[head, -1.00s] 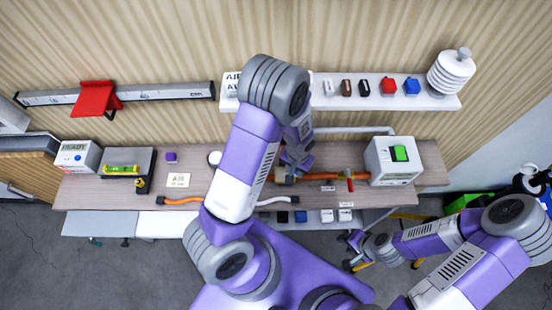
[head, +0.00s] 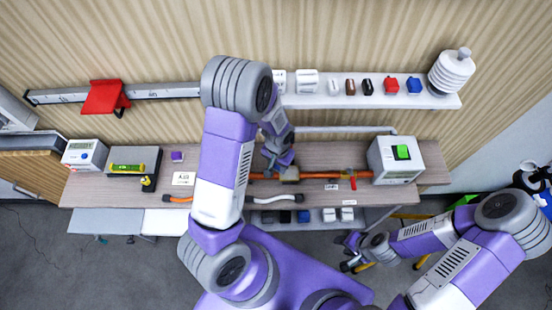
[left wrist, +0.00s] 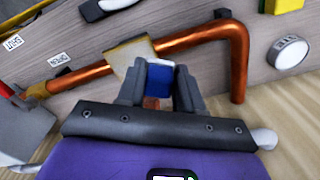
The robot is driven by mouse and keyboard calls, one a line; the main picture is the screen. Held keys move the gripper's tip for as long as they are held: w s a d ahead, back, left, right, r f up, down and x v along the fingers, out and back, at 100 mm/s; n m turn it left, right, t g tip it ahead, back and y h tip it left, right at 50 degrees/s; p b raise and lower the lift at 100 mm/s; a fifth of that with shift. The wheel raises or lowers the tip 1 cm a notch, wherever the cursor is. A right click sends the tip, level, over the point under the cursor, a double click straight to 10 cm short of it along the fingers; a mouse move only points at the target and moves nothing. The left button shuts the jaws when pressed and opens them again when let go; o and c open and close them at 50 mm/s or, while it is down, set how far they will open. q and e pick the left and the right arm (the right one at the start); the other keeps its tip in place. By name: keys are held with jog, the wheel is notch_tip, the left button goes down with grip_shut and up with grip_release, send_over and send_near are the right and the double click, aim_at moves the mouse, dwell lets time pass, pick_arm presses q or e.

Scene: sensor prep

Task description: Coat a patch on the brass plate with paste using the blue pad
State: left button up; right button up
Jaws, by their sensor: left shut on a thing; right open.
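The brass plate (head: 289,174) sits on the copper pipe (head: 325,175) over the bench. It shows as a tan block in the left wrist view (left wrist: 130,60). My left gripper (head: 279,160) is just above and left of the plate in the head view. In the left wrist view my left gripper (left wrist: 158,85) is shut on the blue pad (left wrist: 158,80), which has a white band along its far edge. The pad is close beside the plate; I cannot tell whether they touch. My right gripper (head: 350,252) is open and empty, low in front of the bench.
A white box with a green button (head: 396,160) stands right on the bench. A red valve handle (head: 353,182) is on the pipe. The upper shelf (head: 440,101) holds several small blocks. A grey platform with a yellow level (head: 127,168) is at left. My left arm hides the bench's middle.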

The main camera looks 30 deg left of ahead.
pick_arm(q)
jog(key=shift+d+r+p, duration=0.1)
jog(key=shift+r+p, duration=0.45)
jog(key=shift+r, duration=0.35)
jog(key=shift+r+p, duration=1.4)
jog(key=shift+r, duration=0.55)
jog(key=shift+f, duration=0.1)
